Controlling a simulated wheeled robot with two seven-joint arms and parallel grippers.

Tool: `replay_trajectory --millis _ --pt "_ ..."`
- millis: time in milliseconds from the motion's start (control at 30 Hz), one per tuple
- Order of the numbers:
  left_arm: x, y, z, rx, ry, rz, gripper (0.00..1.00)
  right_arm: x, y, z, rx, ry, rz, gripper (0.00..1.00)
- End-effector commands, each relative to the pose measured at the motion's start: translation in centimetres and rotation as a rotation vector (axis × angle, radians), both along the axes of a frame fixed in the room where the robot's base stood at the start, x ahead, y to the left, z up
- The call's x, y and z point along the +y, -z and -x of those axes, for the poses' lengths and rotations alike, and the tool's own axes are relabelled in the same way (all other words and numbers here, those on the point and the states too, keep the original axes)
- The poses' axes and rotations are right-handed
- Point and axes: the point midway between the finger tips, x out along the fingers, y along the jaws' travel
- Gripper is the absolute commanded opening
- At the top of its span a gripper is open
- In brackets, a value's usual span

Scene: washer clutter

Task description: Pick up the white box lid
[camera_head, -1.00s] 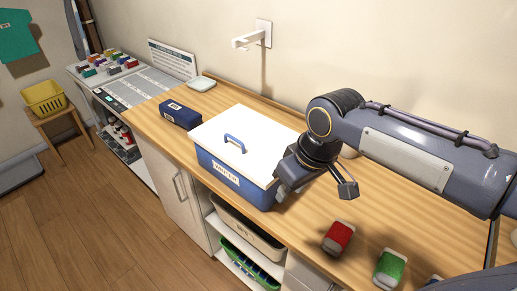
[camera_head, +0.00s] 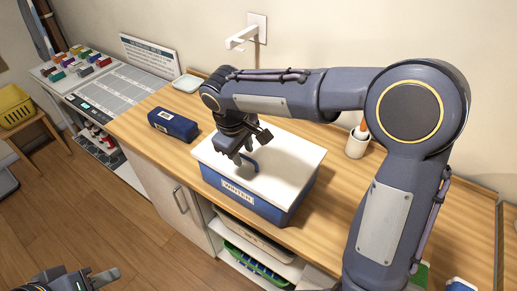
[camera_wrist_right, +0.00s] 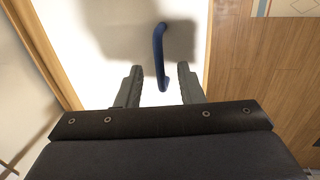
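The white box lid (camera_head: 286,164) lies flat on the blue box (camera_head: 245,199) on the wooden counter. Its blue handle (camera_head: 250,164) stands up from the lid's top and also shows in the right wrist view (camera_wrist_right: 158,45). My right gripper (camera_head: 252,149) is above the lid at the handle. In the right wrist view its two fingers (camera_wrist_right: 159,70) are spread apart, with the near end of the handle between them and a gap on each side. My left gripper (camera_head: 82,279) shows only partly at the bottom left, away from the box; its opening is unclear.
A dark blue case (camera_head: 173,124) lies left of the box. A white cup (camera_head: 357,144) stands to the right at the back. A wall hook (camera_head: 243,37) sticks out above the counter. A yellow basket (camera_head: 14,105) is on a stool at far left.

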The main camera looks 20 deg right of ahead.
Motion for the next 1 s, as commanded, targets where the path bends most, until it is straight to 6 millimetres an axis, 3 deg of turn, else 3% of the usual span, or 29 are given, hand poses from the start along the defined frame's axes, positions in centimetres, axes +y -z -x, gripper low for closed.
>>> replay_trajectory --millis 333,600,1000 --pt "0.00 -0.10 0.00 0.000 0.000 0.000 0.36 -0.15 0.96 -0.11 -0.002 0.000 -0.001 0.33" --pt "0.00 -0.10 0.00 0.000 0.000 0.000 0.36 -0.16 0.93 -0.10 -0.002 0.000 -0.001 0.00" --pt "-0.01 -0.09 0.00 0.000 0.000 0.000 0.36 -0.15 0.73 -0.13 -0.003 -0.001 -0.001 0.00"
